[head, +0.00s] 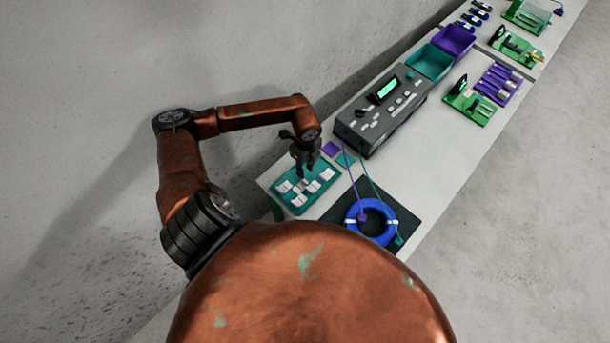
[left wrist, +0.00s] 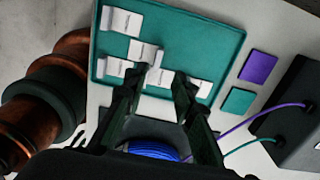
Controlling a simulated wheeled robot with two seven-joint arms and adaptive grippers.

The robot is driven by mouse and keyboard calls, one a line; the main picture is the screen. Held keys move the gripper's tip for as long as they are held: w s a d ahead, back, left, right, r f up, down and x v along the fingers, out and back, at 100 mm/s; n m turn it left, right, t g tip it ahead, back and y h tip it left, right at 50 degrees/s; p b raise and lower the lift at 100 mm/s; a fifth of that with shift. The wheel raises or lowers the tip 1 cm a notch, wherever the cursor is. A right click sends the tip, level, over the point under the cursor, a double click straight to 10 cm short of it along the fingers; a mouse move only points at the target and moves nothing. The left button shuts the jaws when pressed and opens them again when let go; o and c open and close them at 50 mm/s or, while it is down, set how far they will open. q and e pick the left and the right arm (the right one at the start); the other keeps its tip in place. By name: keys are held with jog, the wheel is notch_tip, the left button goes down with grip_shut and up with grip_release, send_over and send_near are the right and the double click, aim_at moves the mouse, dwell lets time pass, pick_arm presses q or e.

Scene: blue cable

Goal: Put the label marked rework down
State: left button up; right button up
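Several small white labels lie on a teal tray (head: 291,207), which also shows in the left wrist view (left wrist: 215,37). Their print is too small to read, so I cannot tell which one is marked rework. My left gripper (head: 304,173) points down over the tray. In the left wrist view its two fingers (left wrist: 158,82) stand apart, with a white label (left wrist: 160,77) visible in the gap beyond them. I see nothing clamped between the fingers. My right gripper is not in view.
A blue cable coil (head: 352,211) lies on a dark mat (head: 408,211) near the tray. A purple square (left wrist: 258,67) and a teal square (left wrist: 238,100) lie beside the tray. A grey tester (head: 350,130) with purple and teal leads stands behind. Bins (head: 430,62) stand farther along.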

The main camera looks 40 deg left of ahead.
pick_arm(q)
jog(key=shift+r, duration=1.95)
